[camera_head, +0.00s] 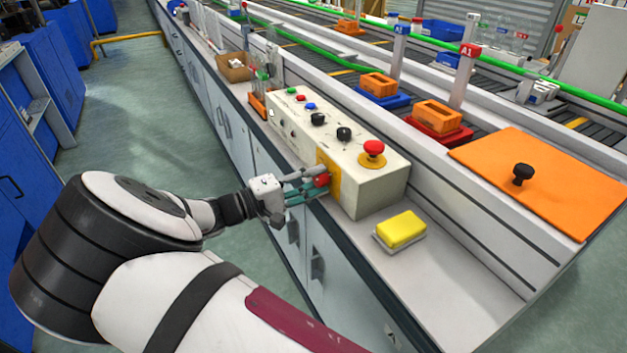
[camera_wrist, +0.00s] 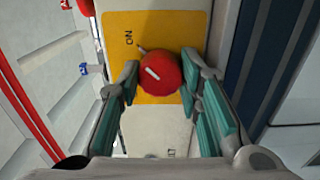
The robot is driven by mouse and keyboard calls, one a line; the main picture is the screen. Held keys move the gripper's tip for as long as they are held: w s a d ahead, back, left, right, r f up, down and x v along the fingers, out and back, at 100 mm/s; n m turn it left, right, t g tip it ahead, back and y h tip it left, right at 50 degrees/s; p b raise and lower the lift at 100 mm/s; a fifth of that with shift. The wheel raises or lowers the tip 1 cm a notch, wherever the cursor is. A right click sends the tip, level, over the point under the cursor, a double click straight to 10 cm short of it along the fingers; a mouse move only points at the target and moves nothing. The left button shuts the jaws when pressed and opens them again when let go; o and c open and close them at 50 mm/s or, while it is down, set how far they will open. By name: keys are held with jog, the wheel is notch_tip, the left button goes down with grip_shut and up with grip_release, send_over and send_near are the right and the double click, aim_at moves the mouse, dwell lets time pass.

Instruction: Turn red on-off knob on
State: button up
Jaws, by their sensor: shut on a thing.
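The red on-off knob (camera_head: 321,180) is on a yellow plate (camera_head: 332,172) on the side of the white control box (camera_head: 385,186). In the wrist view the round red knob (camera_wrist: 161,72) has a short white mark slanting up to the left. The yellow plate (camera_wrist: 150,28) there carries the word "ON" (camera_wrist: 128,38) above and left of the knob. My gripper (camera_wrist: 160,84) has its teal-padded fingers on either side of the knob, shut on it. In the head view my gripper (camera_head: 309,186) reaches the knob from the left.
A red mushroom button (camera_head: 373,148) on a yellow base and black knobs (camera_head: 343,133) are on the box top. A yellow sponge-like block (camera_head: 401,230) lies on the counter in front. An orange lid (camera_head: 550,190) with a black handle is at right.

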jog(key=shift+f, duration=0.1)
jog(key=o, duration=1.2)
jog(key=shift+c, duration=0.2)
jog(key=shift+a, duration=0.1)
jog(key=v, duration=1.2)
